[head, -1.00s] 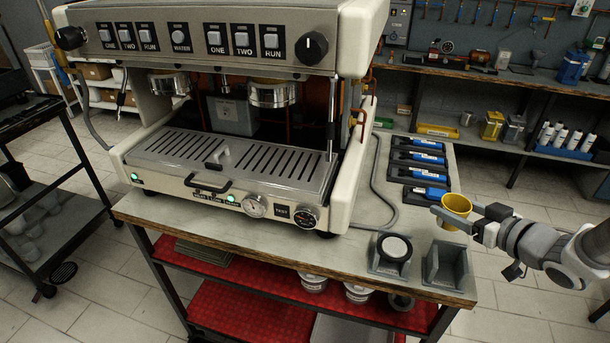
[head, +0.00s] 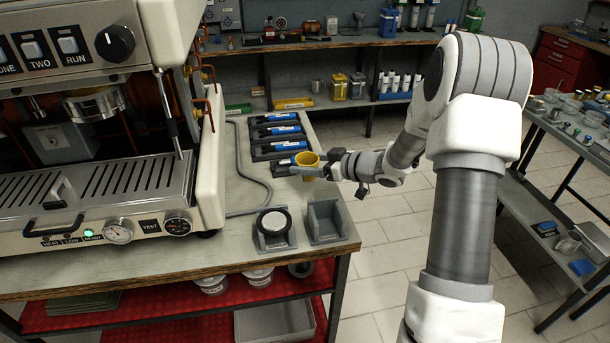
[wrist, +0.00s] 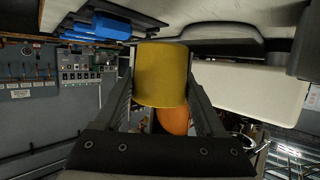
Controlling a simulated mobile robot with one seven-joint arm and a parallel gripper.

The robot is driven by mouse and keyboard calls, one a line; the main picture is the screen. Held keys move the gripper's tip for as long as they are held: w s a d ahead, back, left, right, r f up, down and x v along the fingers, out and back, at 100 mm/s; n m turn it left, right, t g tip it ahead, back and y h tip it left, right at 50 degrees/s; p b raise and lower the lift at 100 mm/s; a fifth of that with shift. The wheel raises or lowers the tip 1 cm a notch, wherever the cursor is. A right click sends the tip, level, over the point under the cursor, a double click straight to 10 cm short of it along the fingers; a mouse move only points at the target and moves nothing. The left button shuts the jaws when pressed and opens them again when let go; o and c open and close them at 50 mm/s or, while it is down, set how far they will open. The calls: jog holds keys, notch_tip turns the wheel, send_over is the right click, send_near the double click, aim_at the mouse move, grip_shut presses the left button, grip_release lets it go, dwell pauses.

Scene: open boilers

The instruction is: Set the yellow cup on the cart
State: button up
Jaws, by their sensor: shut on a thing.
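The yellow cup (head: 308,172) is held by my gripper (head: 324,165) above the right edge of the bench, near the blue-handled tools. In the wrist view the cup (wrist: 160,75) sits between the two dark fingers, which are shut on it. An orange patch shows just below the cup there; I cannot tell what it is. A dark wheel-less-looking cart or stand (head: 545,200) with loaded shelves stands at the right edge of the head view; its feet are partly cut off, so I cannot tell if it is the task's cart.
The espresso machine (head: 110,190) fills the bench's left. Several blue-handled tools (head: 290,146), a round holder (head: 273,222) and an empty grey holder (head: 325,220) stand near the cup.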

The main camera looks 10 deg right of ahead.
jog(key=shift+w+f, duration=0.4)
jog(key=shift+w, duration=0.25)
jog(key=shift+f, duration=1.95)
jog(key=shift+f+b, duration=0.25)
jog(key=shift+b, duration=0.1)
jog(key=o, duration=1.3)
jog(key=shift+r, duration=0.15)
